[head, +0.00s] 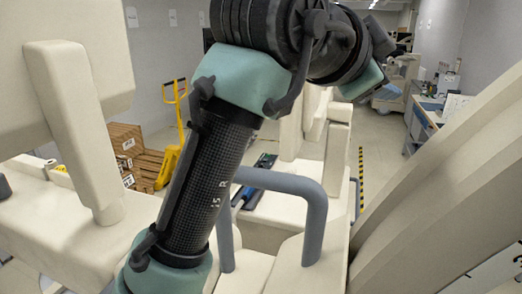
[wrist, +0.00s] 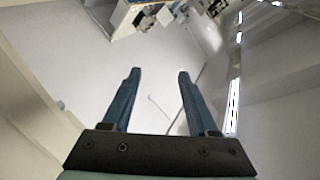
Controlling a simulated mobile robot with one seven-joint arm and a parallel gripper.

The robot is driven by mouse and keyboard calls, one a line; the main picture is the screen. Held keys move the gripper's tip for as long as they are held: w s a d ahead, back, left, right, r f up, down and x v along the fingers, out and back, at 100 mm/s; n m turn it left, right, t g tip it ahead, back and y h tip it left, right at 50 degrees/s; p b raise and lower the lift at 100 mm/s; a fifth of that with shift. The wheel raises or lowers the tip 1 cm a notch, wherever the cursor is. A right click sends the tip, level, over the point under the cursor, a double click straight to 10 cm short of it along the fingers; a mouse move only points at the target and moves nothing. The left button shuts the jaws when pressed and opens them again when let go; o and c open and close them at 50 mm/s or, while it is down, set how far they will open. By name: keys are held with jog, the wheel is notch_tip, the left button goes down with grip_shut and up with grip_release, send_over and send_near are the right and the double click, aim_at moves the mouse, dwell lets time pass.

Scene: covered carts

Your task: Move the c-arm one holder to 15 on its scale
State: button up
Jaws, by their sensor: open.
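A large cream curved arc (head: 440,170), which looks like part of a c-arm, rises along the right side of the head view. A white scale strip with black ticks and a large 3 (head: 492,274) lies on it at the bottom right corner. I cannot make out the holder or its reading. A grey-blue bar handle (head: 315,220) stands on a cream body in the lower middle, partly behind my arm. My gripper (wrist: 158,72) is open and empty in the wrist view, with its two blue fingers apart and the floor and room beyond.
Cream machine parts (head: 80,120) fill the left. A yellow pallet jack (head: 173,130) and brown boxes (head: 127,150) stand behind them. A desk (head: 425,115) lines the right wall. Open floor (head: 375,135) shows in the middle distance, with a yellow-black strip (head: 361,180).

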jog(key=a+f+m+g+y+p, duration=0.1)
jog(key=a+f+m+g+y, duration=0.1)
jog(key=a+g, duration=0.2)
jog(key=m+g+y+p, duration=0.2)
jog(key=g+y+p, duration=0.1)
jog(key=g, duration=0.3)
send_near(266, 171)
jog(key=shift+b+x, duration=0.45)
jog(key=shift+x, duration=3.9)
jog(key=shift+f, duration=0.1)
grip_shut()
